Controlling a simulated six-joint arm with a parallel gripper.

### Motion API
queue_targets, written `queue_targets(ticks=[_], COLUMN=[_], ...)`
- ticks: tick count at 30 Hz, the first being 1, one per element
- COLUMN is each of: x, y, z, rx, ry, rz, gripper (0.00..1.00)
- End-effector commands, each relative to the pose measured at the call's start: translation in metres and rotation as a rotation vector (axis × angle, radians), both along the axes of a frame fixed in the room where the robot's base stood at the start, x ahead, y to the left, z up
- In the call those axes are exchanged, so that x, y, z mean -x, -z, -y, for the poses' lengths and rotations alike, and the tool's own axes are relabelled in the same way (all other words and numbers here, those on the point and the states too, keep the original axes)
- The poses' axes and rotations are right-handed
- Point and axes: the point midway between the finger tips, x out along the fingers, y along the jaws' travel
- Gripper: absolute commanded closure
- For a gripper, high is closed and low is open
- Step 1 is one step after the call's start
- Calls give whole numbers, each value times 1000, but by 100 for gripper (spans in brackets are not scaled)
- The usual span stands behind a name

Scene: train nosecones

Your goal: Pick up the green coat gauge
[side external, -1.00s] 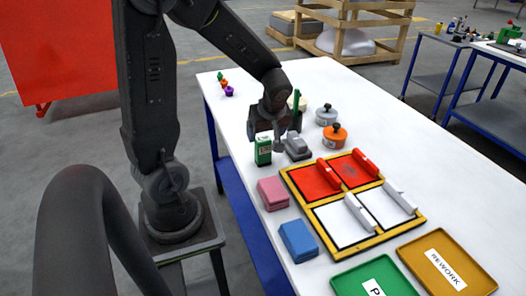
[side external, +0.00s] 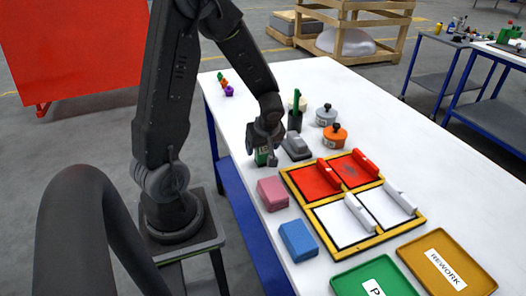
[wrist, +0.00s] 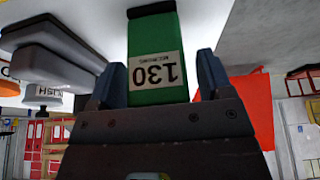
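The green coat gauge (side external: 261,158) is a small upright green block on the white table. My gripper (side external: 265,147) is down at it and hides part of it in the side view. My gripper (wrist: 158,78) has a finger on each side of the gauge, with a visible gap to each. It is open and not closed on the gauge.
A grey block-shaped tool (side external: 296,146) stands just right of the gauge. A pink block (side external: 272,193) and a blue block (side external: 298,241) lie nearer the front. A yellow-framed panel board (side external: 339,229), an orange pot (side external: 334,136) and a grey pot (side external: 326,115) are to the right.

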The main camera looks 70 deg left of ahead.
Motion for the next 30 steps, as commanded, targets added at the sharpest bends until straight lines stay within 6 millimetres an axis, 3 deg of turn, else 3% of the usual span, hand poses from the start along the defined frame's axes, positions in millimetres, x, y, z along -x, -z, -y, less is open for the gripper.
queue_targets(ticks=[2,17,25,30], x=[0,0,0,-1], y=[0,-1,-3,-16], z=[0,0,0,0], rx=[0,-1,-1,-3], ry=[0,0,-1,-2], rz=[0,1,1,4], gripper=[35,83,83,83])
